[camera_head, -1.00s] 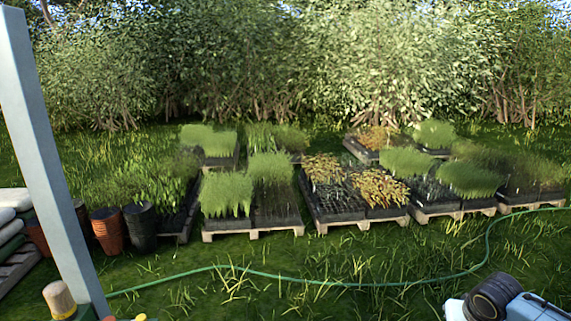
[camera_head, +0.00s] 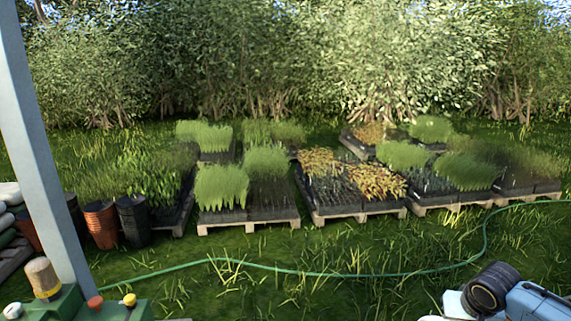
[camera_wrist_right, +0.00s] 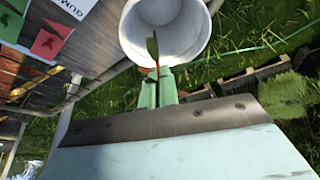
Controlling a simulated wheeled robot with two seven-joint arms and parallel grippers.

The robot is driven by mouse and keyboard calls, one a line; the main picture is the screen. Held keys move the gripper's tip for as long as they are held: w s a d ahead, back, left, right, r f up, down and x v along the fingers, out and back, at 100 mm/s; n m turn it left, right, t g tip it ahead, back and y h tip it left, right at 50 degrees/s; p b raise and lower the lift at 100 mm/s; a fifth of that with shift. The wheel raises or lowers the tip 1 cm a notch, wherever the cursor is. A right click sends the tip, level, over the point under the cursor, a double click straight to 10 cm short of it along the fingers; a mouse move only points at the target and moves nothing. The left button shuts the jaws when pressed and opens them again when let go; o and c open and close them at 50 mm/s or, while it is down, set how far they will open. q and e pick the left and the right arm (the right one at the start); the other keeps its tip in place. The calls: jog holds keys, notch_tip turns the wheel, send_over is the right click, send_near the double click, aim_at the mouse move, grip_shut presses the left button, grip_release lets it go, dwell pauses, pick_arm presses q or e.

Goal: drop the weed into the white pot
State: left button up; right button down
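The weed (camera_wrist_right: 153,46) is a thin green leaf on a reddish stem. In the right wrist view it sticks up from between the green fingertips of my right gripper (camera_wrist_right: 158,76), which look shut on its stem. The white pot (camera_wrist_right: 128,38) is at the top of that view, round with a pale open inside. The weed shows against the pot's opening; I cannot tell how far above or inside it is. The pot does not show in the head view. My left gripper is in neither current view.
A grey post (camera_head: 40,150) and a green box with knobs (camera_head: 75,306) stand at the left. Black and orange pots (camera_head: 134,221), seedling trays on pallets (camera_head: 250,221) and a green hose (camera_head: 330,273) lie beyond. Wooden boards (camera_wrist_right: 85,45) with red and green flags are left in the wrist view.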

jog(key=c, duration=2.1)
grip_release()
jog(key=shift+c, duration=0.2)
jog(key=o, duration=0.5)
jog(key=shift+o, duration=0.2)
jog(key=shift+r, duration=0.1)
jog(key=p+v, duration=0.1)
jog(key=v, duration=1.2)
jog(key=shift+r, duration=0.15)
